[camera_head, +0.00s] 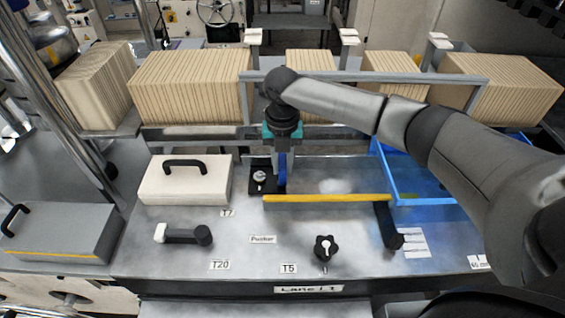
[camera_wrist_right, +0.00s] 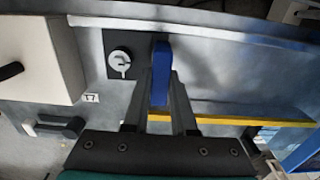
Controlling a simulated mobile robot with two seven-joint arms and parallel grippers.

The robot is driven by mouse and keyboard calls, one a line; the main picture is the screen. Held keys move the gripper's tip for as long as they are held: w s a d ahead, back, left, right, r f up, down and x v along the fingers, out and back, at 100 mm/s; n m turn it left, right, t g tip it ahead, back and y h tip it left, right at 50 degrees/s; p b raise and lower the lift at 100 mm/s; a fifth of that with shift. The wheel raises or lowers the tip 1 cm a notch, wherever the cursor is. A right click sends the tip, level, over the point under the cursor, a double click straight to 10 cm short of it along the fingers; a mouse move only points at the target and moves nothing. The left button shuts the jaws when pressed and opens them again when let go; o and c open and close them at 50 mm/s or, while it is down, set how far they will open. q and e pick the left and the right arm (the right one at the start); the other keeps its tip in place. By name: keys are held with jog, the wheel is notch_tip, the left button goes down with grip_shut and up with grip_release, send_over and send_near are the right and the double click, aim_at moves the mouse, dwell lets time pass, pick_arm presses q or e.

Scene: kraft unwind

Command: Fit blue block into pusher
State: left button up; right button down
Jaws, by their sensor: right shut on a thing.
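The blue block (camera_head: 282,174) stands upright between the fingers of my right gripper (camera_head: 281,158), which is shut on it and points down. In the right wrist view, the blue block (camera_wrist_right: 160,70) shows between the two grey fingers (camera_wrist_right: 161,88). The block's lower end is at the right part of a black plate (camera_head: 262,187) with a round silver knob, which appears to be the pusher; the plate also shows in the right wrist view (camera_wrist_right: 115,72). I cannot tell whether the block is seated in it or only above it. My left gripper is not in view.
A white lidded box (camera_head: 187,188) with a black handle stands left of the plate. A yellow bar (camera_head: 327,198) runs to the right. A blue-edged tray (camera_head: 430,198) lies beneath my right arm. A black knob (camera_head: 325,246) and a lever (camera_head: 187,235) stand in front.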

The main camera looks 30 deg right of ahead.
jog(key=shift+f, duration=0.45)
dwell(0.9)
jog(key=c, duration=0.6)
grip_release()
jog(key=shift+c, duration=0.2)
notch_tip(320, 180, up, 15)
jog(key=shift+b, duration=0.35)
